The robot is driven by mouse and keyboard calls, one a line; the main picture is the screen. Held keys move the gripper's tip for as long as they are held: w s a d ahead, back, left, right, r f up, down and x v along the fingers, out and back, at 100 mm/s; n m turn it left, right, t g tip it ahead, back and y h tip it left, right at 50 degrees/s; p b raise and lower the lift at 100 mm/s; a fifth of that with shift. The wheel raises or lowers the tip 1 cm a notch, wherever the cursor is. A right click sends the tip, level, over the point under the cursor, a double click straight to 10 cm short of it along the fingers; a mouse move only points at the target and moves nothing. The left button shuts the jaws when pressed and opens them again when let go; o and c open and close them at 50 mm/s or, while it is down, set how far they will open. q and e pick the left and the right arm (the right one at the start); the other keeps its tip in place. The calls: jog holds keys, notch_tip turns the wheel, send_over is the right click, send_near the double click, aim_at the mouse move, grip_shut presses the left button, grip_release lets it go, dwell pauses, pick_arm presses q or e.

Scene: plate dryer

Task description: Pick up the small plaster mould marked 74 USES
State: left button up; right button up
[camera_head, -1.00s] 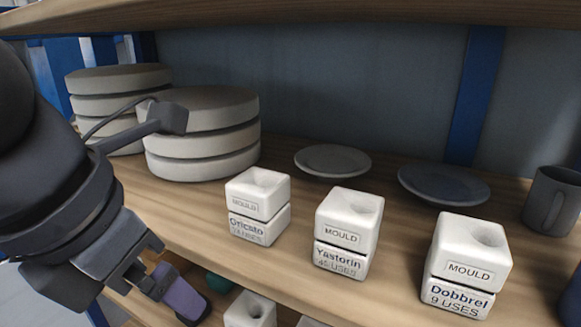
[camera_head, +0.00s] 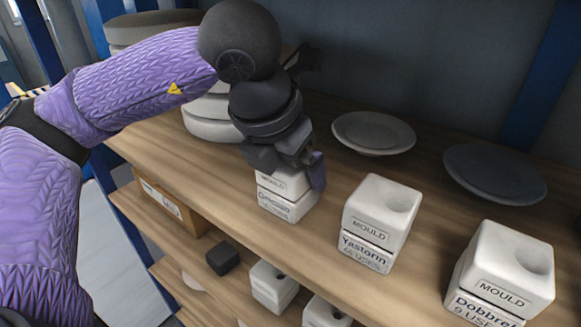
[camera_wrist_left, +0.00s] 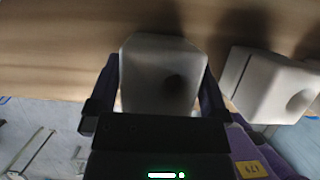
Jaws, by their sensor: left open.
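The leftmost small white mould (camera_head: 287,205) stands upright on the wooden shelf, partly hidden by my left gripper (camera_head: 300,166). Its use count is too small to read. In the left wrist view this mould (camera_wrist_left: 158,68), with a dark hole in its top, sits between the two fingers of my open left gripper (camera_wrist_left: 160,82). I cannot tell whether the fingers touch it. The middle mould (camera_head: 378,222) reads Yastorin, with a count in the forties. The right mould (camera_head: 502,275) reads Dobbrel, 9 USES. My right gripper is not in view.
The middle mould is close beside the gripper in the left wrist view (camera_wrist_left: 275,85). A light plate (camera_head: 373,131) and a dark plate (camera_head: 493,172) lie behind. Large round moulds (camera_head: 205,125) stand behind my arm. A lower shelf holds more moulds (camera_head: 272,287) and a dark block (camera_head: 223,258).

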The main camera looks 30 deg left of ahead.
pick_arm(q)
jog(key=shift+s, duration=0.1)
jog(key=c, duration=1.3)
jog(key=shift+o, duration=0.2)
